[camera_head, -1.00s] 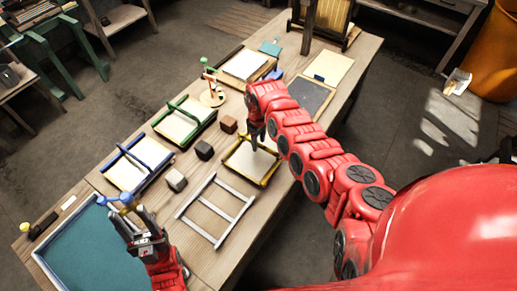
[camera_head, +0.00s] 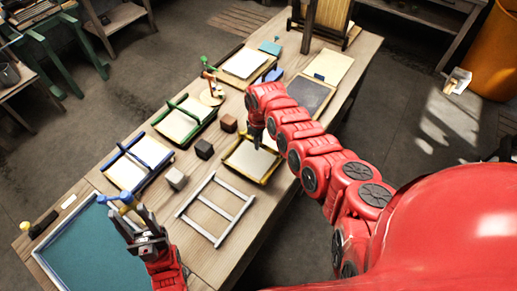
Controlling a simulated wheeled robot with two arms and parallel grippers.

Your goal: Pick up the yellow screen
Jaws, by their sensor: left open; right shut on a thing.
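The yellow screen (camera_head: 263,178), a yellow-framed panel with a pale mesh, lies on the wooden table, partly covered by my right arm. My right gripper (camera_head: 256,143) points down at the upper left part of the yellow screen and is shut on it; the exact grip point is small and partly hidden. My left gripper (camera_head: 124,206) is open at the lower left, above the teal tray's right edge. A small yellow and blue piece shows by its fingertips, and I cannot tell whether they touch.
A blue screen (camera_head: 145,181), a green screen (camera_head: 210,124) and a grey ladder-like frame (camera_head: 181,213) lie around the yellow screen. Small dark, brown and grey cubes (camera_head: 204,149) stand between them. A teal tray (camera_head: 85,243) fills the near left table end.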

